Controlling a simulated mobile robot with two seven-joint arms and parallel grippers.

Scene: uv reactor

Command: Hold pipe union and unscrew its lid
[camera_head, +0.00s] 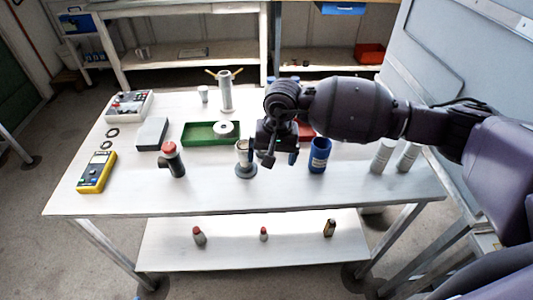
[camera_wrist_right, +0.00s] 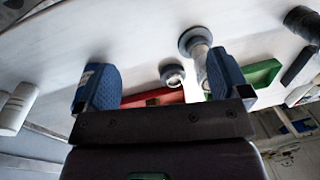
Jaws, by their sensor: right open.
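A grey fitting with a round flanged foot (camera_head: 246,170) stands upright near the table's middle. It may be the pipe union, but I cannot tell for sure. My right gripper (camera_head: 280,158) is just right of it in the head view, fingers pointing down, covering part of it. In the right wrist view my right gripper (camera_wrist_right: 163,82) is open and empty, and the flanged fitting (camera_wrist_right: 192,42) is partly behind the right-hand finger. No separate lid can be made out. My left gripper is out of view.
A blue container (camera_head: 319,155) stands right of the gripper, a dark red-capped pipe piece (camera_head: 174,163) to the left. Behind are a green tray (camera_head: 200,139), a red tray (camera_head: 306,131) and a tall grey cylinder (camera_head: 225,92). The table's front strip (camera_head: 240,200) is clear.

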